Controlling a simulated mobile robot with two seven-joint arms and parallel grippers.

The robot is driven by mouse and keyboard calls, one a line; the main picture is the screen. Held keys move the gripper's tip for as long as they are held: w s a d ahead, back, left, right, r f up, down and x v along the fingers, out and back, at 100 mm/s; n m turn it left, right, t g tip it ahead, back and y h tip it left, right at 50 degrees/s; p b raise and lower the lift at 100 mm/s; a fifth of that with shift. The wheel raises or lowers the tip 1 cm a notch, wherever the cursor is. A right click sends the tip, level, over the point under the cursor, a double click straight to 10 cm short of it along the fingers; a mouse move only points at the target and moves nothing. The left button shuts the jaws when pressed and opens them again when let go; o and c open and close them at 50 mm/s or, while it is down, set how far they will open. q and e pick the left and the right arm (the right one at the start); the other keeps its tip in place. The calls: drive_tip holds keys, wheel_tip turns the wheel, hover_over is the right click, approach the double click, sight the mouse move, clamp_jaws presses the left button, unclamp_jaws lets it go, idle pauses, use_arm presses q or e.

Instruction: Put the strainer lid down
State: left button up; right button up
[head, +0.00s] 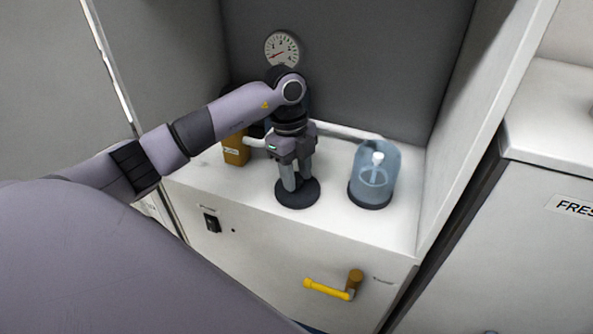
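The strainer lid (297,196) is a dark round disc at the front middle of the white counter. My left gripper (291,184) points straight down over it, with its fingers at the middle of the disc. The fingers look shut on the lid, but the part between them is hidden. The lid lies flat and looks at or very close to the counter top; I cannot tell whether there is a gap under it. A clear bluish strainer bowl (370,189) with a white piece inside stands to the right, apart from the lid. My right gripper is not in view.
A pale pipe (345,131) runs along the back. A round gauge (281,49) is on the back wall. The cabinet front has a switch (211,221) and a yellow handle (328,290). Counter between lid and bowl is clear.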

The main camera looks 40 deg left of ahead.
use_arm(q)
drive_tip(key=shift+o, duration=0.2)
drive_tip(key=shift+r, duration=0.1)
wheel_tip(320, 180, up, 12)
drive_tip(key=a+p, duration=0.1)
drive_tip(key=shift+w+a, duration=0.15)
drive_tip(key=shift+a, duration=0.25)
idle(0.3)
